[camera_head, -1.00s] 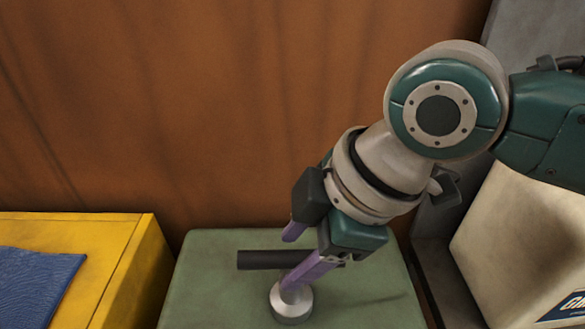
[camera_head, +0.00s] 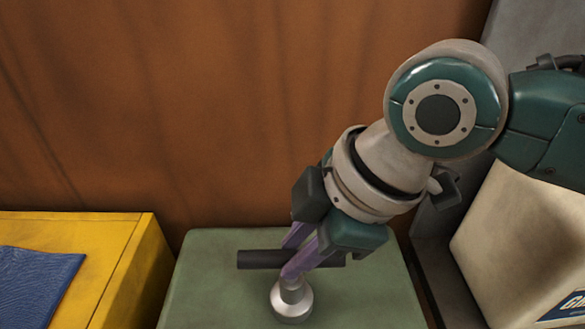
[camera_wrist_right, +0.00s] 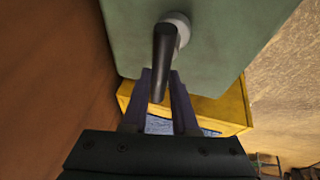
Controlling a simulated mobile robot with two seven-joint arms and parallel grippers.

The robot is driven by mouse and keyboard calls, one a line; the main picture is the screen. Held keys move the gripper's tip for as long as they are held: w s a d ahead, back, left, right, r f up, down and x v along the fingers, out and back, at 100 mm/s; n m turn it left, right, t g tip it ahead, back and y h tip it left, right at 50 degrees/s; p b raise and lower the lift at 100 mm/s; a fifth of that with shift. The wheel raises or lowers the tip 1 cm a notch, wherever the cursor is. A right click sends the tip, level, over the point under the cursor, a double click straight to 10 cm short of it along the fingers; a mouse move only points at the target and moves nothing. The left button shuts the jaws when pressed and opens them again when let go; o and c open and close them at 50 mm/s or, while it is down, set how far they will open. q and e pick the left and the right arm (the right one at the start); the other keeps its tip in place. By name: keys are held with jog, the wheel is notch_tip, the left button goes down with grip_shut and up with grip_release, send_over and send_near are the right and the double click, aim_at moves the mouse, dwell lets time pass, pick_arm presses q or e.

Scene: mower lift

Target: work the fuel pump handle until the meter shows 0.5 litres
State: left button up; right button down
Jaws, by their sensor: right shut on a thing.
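The fuel pump handle (camera_head: 258,260) is a black bar above a green cabinet top (camera_head: 215,292). It is attached to a short silver post (camera_head: 292,302). My right gripper (camera_head: 290,256) comes down from the upper right with purple fingers shut on the handle. In the wrist view the dark handle (camera_wrist_right: 162,52) runs in between the two fingers of the right gripper (camera_wrist_right: 160,85). The fingers cover part of the bar in the head view. The meter and my left gripper are not in view.
A yellow box (camera_head: 130,245) with a blue cloth (camera_head: 35,285) on it stands at the left. A brown wall (camera_head: 200,110) rises behind. A pale container (camera_head: 515,245) with a dark label stands close at the right. The cabinet top around the post is clear.

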dwell(0.5)
jog(key=shift+r, duration=0.1)
dwell(0.3)
notch_tip(320, 180, up, 10)
jog(key=p, duration=1)
jog(key=shift+r, duration=0.2)
jog(key=shift+a, duration=0.1)
jog(key=c, duration=0.7)
grip_release()
jog(key=v, duration=1)
